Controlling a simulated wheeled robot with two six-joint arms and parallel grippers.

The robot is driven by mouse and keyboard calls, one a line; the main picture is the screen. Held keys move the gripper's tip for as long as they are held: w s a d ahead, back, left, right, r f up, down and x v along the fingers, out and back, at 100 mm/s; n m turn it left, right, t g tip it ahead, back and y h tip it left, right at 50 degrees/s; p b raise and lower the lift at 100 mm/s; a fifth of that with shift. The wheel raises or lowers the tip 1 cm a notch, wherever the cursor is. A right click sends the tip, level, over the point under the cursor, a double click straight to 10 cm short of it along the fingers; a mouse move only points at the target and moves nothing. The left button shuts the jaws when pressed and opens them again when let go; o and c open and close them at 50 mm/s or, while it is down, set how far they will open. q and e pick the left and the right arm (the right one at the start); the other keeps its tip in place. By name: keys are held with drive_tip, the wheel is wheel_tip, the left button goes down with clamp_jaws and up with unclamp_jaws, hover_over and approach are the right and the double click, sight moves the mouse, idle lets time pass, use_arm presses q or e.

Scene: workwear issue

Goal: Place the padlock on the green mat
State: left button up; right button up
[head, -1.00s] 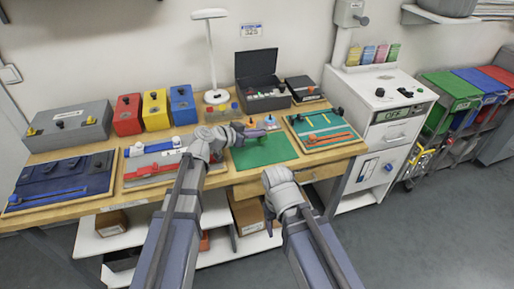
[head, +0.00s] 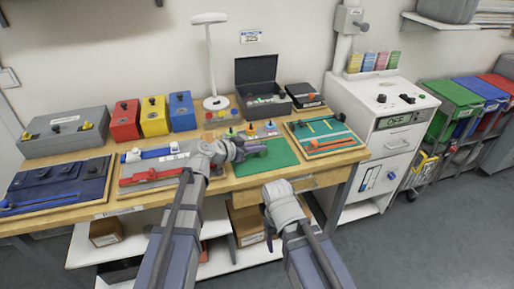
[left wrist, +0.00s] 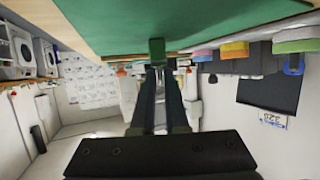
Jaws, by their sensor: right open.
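The green mat (head: 268,160) lies flat near the front of the workbench, just right of my left gripper (head: 252,149). In the left wrist view the mat (left wrist: 190,18) fills the top, close to the fingertips. My left gripper (left wrist: 158,58) looks shut on a small dark green block (left wrist: 157,47), which seems to be the padlock; its shape is mostly hidden. I cannot tell whether it touches the mat. In the head view the block is not distinguishable. My right gripper (head: 271,240) is open, low in front of the bench edge and away from the mat.
Several small coloured items (head: 250,130) stand behind the mat. A tool board (head: 322,136) lies right of it and another (head: 150,165) left. An open black case (head: 262,85) and a lamp (head: 215,102) stand at the back. A white cabinet (head: 395,140) adjoins the bench on the right.

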use_arm(q)
drive_tip(key=o, duration=0.4)
drive_tip(key=shift+c, duration=0.2)
drive_tip(key=shift+r, duration=0.2)
drive_tip(key=p+v, duration=0.5)
drive_tip(key=v, duration=0.7)
drive_tip(key=s+d+f+g, duration=0.1)
drive_tip(key=d, duration=0.1)
drive_tip(key=s+d+f+g, duration=0.1)
drive_tip(key=s+d+f, duration=0.1)
drive_tip(key=shift+s+f+y, duration=0.2)
drive_tip(key=shift+f+y, duration=0.05)
drive_tip(key=shift+y, duration=0.05)
drive_tip(key=s+f+n+g+y, duration=0.3)
drive_tip(key=s+f+y, duration=0.2)
drive_tip(key=s, duration=0.3)
drive_tip(key=s+f+n+g+y, duration=0.3)
drive_tip(key=s+f+g+y, duration=0.1)
drive_tip(key=s, duration=0.5)
drive_tip(key=shift+f+y, duration=0.5)
drive_tip(key=shift+y, duration=0.4)
